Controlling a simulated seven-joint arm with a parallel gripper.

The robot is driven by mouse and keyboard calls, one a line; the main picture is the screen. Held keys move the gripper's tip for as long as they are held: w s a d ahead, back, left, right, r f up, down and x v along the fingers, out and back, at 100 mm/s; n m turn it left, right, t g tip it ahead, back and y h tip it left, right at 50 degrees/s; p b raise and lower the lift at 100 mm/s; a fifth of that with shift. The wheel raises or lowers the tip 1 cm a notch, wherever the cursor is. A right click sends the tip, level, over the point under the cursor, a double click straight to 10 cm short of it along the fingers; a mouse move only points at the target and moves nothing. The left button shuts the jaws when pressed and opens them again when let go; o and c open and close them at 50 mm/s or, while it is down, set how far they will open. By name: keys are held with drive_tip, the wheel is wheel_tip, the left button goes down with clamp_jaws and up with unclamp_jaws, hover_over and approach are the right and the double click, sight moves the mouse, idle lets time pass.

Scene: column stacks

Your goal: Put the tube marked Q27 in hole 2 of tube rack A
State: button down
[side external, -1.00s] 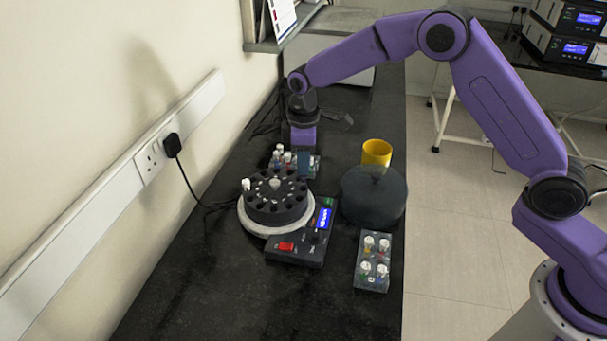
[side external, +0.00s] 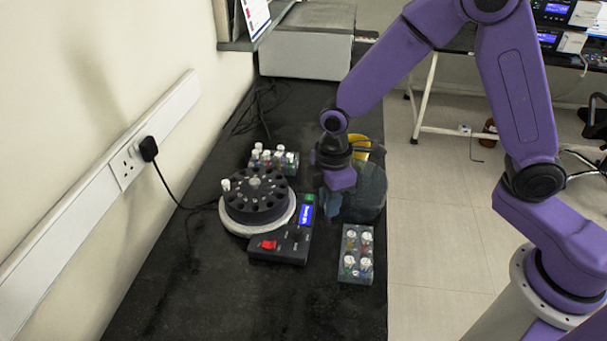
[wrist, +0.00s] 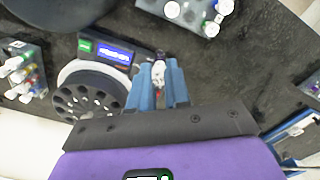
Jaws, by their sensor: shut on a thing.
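My gripper (side external: 330,203) is above the bench between the turntable and the dark round base. In the wrist view its blue fingers (wrist: 158,88) are shut on a small tube (wrist: 158,73) with a whitish end; its marking cannot be read. A front rack (side external: 345,272) holds several white-capped tubes; it also shows at the top of the wrist view (wrist: 146,5). A back rack (side external: 292,171) holds several tubes with pale caps; it also shows at the left of the wrist view (wrist: 38,58). No rack letter or hole number is readable.
A dark round turntable (side external: 257,208) with holes carries one white-capped tube (side external: 226,185). Its control box (side external: 280,252) has a blue display and red switch. The dark round base (side external: 368,195) and yellow cup (side external: 362,143) stand close behind my gripper. The front bench is clear.

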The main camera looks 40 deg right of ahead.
drive_tip(key=shift+s+d+f+n, duration=0.35)
drive_tip(key=shift+s+d+f, duration=0.45)
drive_tip(key=shift+s, duration=0.6)
drive_tip(key=shift+s+d+f+n, duration=0.3)
drive_tip(key=shift+s+d+f, duration=0.25)
drive_tip(key=shift+s+f, duration=0.7)
drive_tip(key=shift+s+d+f+n, duration=0.35)
drive_tip(key=shift+s+d+f, duration=0.35)
drive_tip(key=shift+s, duration=0.85)
drive_tip(key=shift+f, duration=1.65)
drive_tip(key=c, duration=0.7)
unclamp_jaws()
drive_tip(key=shift+r, duration=0.15)
drive_tip(key=shift+r, duration=2.9)
drive_tip(key=shift+r, duration=0.1)
